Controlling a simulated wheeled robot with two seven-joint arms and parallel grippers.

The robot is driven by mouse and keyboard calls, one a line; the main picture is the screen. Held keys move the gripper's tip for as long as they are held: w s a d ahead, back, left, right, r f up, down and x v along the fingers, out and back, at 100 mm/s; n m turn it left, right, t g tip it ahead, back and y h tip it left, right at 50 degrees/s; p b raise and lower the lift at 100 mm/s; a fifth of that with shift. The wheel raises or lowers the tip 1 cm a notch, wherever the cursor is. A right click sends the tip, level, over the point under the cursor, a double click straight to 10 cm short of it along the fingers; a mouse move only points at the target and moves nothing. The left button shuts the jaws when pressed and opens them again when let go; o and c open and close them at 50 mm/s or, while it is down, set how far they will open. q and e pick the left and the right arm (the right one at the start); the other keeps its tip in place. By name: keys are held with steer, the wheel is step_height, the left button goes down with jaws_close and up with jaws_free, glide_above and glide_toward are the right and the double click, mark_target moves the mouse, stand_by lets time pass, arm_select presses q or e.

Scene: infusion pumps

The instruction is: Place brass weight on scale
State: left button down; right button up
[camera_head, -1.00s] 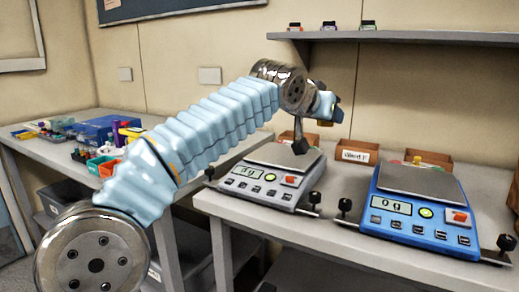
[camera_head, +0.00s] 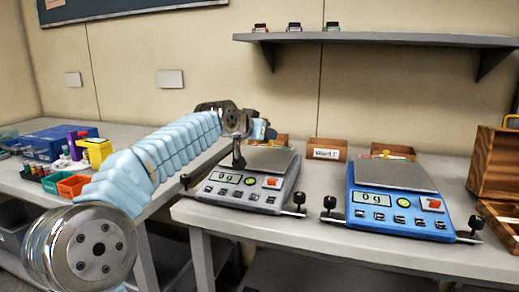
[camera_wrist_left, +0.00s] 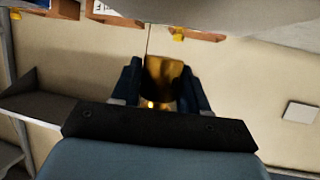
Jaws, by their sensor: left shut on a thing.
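In the wrist view, my left gripper (camera_wrist_left: 163,85) is shut on a brass weight (camera_wrist_left: 163,72), a shiny gold cylinder between the dark fingers. In the head view, the left gripper (camera_head: 264,131) is in the air near the back of the grey scale's plate (camera_head: 262,161); the weight is too small to make out there. The grey scale (camera_head: 238,193) stands on the table and reads 0 g. A blue scale (camera_head: 385,213) to its right also reads 0 g. Both plates look bare. My right gripper is not in view.
Small cardboard bins (camera_head: 327,149) stand behind the scales. A wooden case (camera_head: 495,165) is at the right edge. A shelf (camera_head: 380,40) with small items hangs above. A side table with colourful bins (camera_head: 73,186) is at the left. Black knobs flank the scales.

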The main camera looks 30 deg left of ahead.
mark_target(260, 156)
arm_select(q)
steer(key=f, duration=0.2)
steer(key=a+f, duration=0.1)
steer(key=shift+w+f, duration=0.2)
steer(key=shift+f, duration=0.4)
steer(key=shift+f+b, duration=0.15)
steer(key=shift+b, duration=0.2)
steer(key=c, duration=0.6)
jaws_free()
steer(key=shift+o, duration=0.2)
